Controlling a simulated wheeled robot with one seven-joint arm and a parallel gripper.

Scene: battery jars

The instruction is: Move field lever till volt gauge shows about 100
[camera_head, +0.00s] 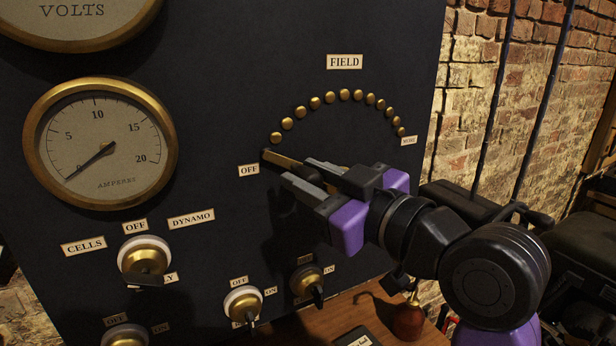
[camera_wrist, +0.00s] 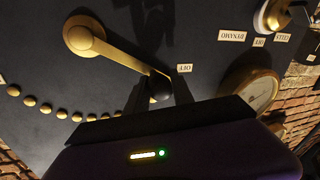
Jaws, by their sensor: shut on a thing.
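The brass field lever (camera_head: 280,159) points at the OFF label (camera_head: 249,170), at the left end of the arc of brass studs (camera_head: 330,97) under the FIELD label (camera_head: 344,62). In the wrist view the lever (camera_wrist: 120,55) runs from its round brass hub to a dark knob (camera_wrist: 160,88). My gripper (camera_head: 298,172) is shut on that knob, with one finger on each side; it also shows in the wrist view (camera_wrist: 158,78). The volt gauge (camera_head: 75,12) is cut off at the top left; only its lower edge with the word VOLTS shows, and its needle is out of view.
The ampere gauge (camera_head: 100,143) stands left of the lever, its needle near zero. A CELLS/OFF/DYNAMO switch (camera_head: 144,260) and smaller ON/OFF switches (camera_head: 243,302) sit below on the dark panel. A brick wall (camera_head: 470,120) with pipes is at the right. A wooden shelf (camera_head: 340,312) lies below.

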